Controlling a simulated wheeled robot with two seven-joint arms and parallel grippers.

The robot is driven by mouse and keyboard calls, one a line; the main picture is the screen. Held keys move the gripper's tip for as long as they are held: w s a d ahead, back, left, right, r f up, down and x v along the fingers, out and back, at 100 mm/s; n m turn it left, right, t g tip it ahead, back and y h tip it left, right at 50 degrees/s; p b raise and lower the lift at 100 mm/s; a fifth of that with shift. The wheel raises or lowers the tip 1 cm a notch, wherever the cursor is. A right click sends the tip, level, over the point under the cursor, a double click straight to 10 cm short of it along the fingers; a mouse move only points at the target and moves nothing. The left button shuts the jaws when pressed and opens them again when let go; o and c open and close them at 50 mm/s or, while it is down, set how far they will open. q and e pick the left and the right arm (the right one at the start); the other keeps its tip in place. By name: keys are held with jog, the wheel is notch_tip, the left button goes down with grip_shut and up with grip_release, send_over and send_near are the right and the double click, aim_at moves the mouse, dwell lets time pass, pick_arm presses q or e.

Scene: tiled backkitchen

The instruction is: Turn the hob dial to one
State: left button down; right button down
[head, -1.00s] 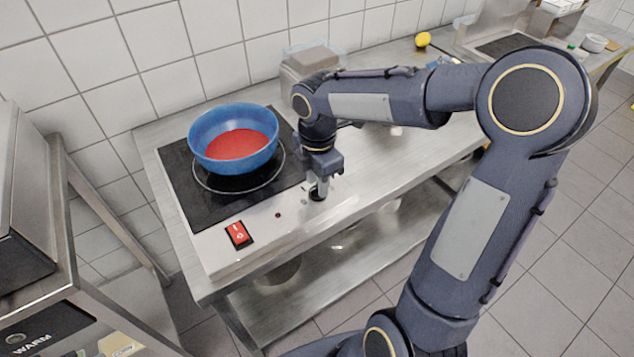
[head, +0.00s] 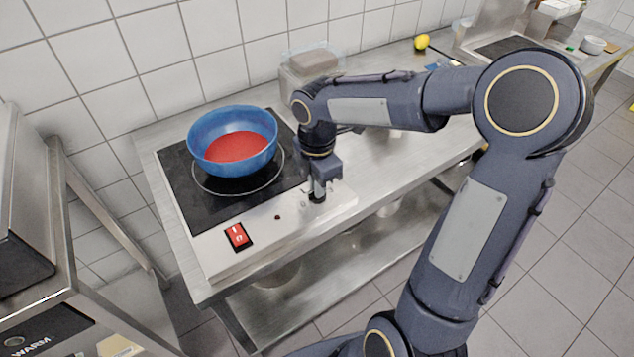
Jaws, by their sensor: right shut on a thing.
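The hob (head: 215,208) stands on the steel table, with a black plate and a pale front panel. My right gripper (head: 317,196) points down at the right end of this panel. It is shut on the hob dial, a small dark knob mostly hidden by the fingers; its setting cannot be read. A red rocker switch (head: 238,236) sits at the left end of the panel, and a small dark red lamp (head: 277,217) lies between switch and dial. My left gripper is not in view.
A blue bowl (head: 205,133) with red contents stands on the hob plate. A clear container (head: 310,62) stands behind my right arm. A yellow lemon-like item (head: 421,42) lies farther back. The steel table (head: 395,178) is bare right of the hob.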

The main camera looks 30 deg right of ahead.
jog(key=shift+m, duration=0.3)
jog(key=m, duration=0.4)
jog(key=shift+m, duration=0.3)
jog(key=m, duration=0.6)
jog(key=shift+p, duration=0.3)
jog(key=shift+m, duration=0.3)
jog(key=c, duration=1.5)
grip_release()
jog(key=shift+c, duration=0.2)
notch_tip(320, 180, up, 8)
jog(key=shift+f+p, duration=0.1)
jog(key=shift+p, duration=0.3)
